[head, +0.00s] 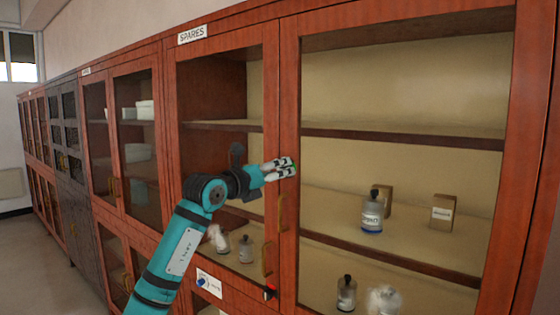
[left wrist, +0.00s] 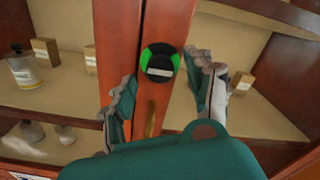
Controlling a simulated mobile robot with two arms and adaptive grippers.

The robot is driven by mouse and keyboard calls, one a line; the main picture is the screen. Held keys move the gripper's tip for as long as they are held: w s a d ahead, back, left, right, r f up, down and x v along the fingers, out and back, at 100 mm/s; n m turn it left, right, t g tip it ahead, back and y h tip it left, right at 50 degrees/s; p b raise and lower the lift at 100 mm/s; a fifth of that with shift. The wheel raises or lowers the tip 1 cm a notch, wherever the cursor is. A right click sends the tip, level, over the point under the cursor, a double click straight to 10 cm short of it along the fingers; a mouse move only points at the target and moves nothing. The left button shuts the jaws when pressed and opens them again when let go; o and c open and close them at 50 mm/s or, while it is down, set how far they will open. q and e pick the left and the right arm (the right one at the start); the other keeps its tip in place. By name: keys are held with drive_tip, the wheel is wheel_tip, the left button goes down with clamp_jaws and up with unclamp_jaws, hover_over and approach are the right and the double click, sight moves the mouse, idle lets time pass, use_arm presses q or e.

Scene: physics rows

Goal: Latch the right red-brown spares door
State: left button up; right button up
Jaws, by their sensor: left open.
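The spares cabinet has a white SPARES label (head: 192,34) above two glazed red-brown doors. The right spares door (head: 289,110) has a wide pane, and its left stile stands beside the left door's stile (head: 271,95). I cannot tell whether it is fully closed. My left gripper (head: 287,168) is open in front of the meeting stiles. In the left wrist view, a round black knob with green arcs and a pale bar (left wrist: 159,63) sits on a red-brown stile, between and beyond my open fingers (left wrist: 160,95). Touch cannot be told. A brass handle (head: 282,213) is below the gripper.
Another brass handle (head: 267,258) and a small red-and-black fitting (head: 270,291) are lower down. Behind the glass stand a labelled bottle (head: 372,214), a brown box (head: 443,211) and other jars. More cabinets (head: 68,140) run away to the left, beside open floor (head: 40,260).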

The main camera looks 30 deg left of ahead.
use_arm(q)
drive_tip(key=shift+w+d, duration=0.1)
drive_tip(key=shift+w, duration=0.8)
clamp_jaws()
